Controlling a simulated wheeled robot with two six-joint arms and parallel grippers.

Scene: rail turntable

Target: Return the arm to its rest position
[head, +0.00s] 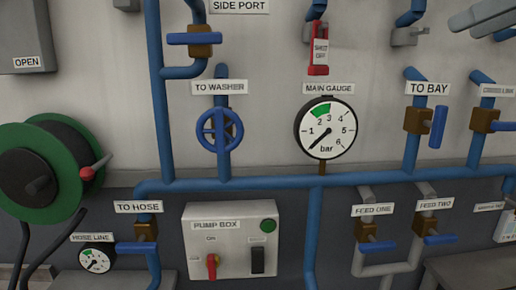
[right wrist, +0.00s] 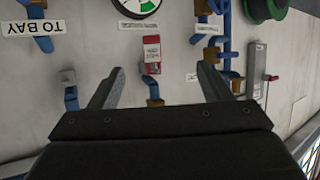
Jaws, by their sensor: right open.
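My right gripper (head: 476,22) shows only in part at the top right corner of the head view, in front of the wall and above the CROSS LINK label. In the right wrist view my right gripper (right wrist: 160,69) has its two grey fingers wide apart with nothing between them. The red SHUT OFF tag (right wrist: 152,54) shows beyond the gap, on the wall, clear of the fingers. My left gripper is in neither view.
Blue pipes run over the wall. The main gauge (head: 325,130), a blue wheel valve (head: 220,130), the pump box (head: 231,241) and a green hose reel (head: 42,172) stand out from it. Several blue lever handles jut out, such as the TO BAY lever (head: 438,127).

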